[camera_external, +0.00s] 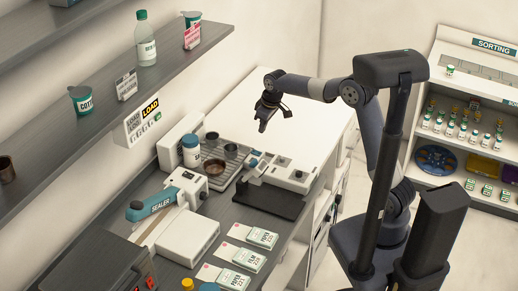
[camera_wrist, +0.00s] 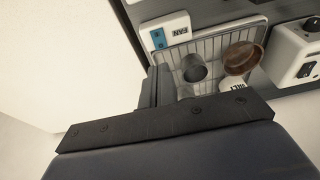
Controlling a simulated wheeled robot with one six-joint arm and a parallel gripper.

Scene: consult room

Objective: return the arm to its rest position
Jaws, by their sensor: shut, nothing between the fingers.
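My gripper (camera_external: 263,124) hangs at the end of my raised arm, pointing down, above the back part of the counter near the white surface. It is shut and holds nothing. In the wrist view a dark finger of my gripper (camera_wrist: 158,88) shows behind the dark bracket, and the fingertips are mostly hidden. Below lies a wire rack tray (camera_external: 222,178) with a brown round dish (camera_external: 213,168) and small grey cups (camera_external: 231,150). In the wrist view the dish (camera_wrist: 241,58) and a grey cup (camera_wrist: 193,68) show beside the gripper.
A sealer (camera_external: 150,206) and several labelled packets (camera_external: 263,238) lie nearer on the counter. A wall shelf (camera_external: 100,60) runs along the left. A sorting rack (camera_external: 480,120) stands at the right.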

